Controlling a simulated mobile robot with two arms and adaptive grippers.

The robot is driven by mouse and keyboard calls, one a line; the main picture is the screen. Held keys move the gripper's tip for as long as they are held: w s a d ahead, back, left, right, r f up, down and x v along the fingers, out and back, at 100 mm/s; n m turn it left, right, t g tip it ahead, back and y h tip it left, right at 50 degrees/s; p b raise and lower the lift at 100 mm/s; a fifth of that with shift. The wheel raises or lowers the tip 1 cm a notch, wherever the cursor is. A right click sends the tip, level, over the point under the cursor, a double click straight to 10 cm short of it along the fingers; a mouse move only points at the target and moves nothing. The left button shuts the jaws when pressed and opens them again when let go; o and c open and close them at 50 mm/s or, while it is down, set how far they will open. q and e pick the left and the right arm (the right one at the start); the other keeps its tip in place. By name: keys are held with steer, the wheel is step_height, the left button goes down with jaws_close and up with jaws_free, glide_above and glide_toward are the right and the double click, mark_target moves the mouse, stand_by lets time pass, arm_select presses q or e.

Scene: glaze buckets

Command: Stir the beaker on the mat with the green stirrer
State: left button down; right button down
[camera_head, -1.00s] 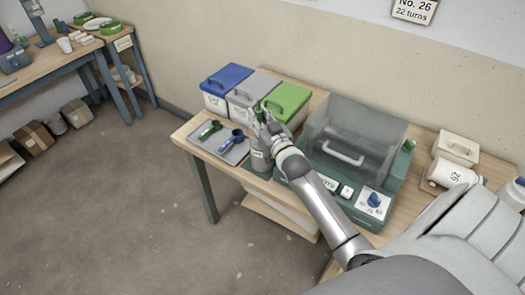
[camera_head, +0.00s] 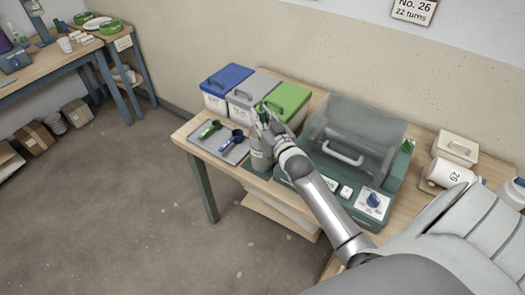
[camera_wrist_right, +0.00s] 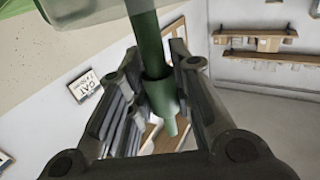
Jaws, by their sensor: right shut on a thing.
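The green stirrer is in my right gripper (camera_head: 264,128); its handle end (camera_head: 261,109) shows above the fingers in the head view. In the right wrist view the stirrer (camera_wrist_right: 161,95) runs between the two closed fingers. A translucent edge (camera_wrist_right: 95,12) at the top of the wrist view is probably the beaker. The stirrer's lower end is hidden in the head view. My left gripper is not in view.
Blue (camera_head: 226,83), grey (camera_head: 250,95) and green (camera_head: 287,101) lidded buckets stand close behind. A tray (camera_head: 238,153) with a green and a blue scoop lies to the left. A green machine with a clear cover (camera_head: 350,130) is close on the right.

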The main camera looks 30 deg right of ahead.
steer(key=shift+w+a, duration=0.25)
steer(key=shift+a, duration=0.2)
steer(key=shift+s+d, duration=0.3)
steer(key=shift+d, duration=0.35)
steer(key=shift+s+d, duration=0.25)
steer(key=shift+d, duration=0.35)
steer(key=shift+a, duration=0.2)
steer(key=shift+w+a+p, duration=0.15)
steer(key=shift+w+a, duration=0.1)
steer(key=shift+a, duration=0.3)
steer(key=shift+w+a+p, duration=0.15)
steer(key=shift+w+a, duration=0.1)
steer(key=shift+a, duration=0.25)
steer(key=shift+d, duration=0.15)
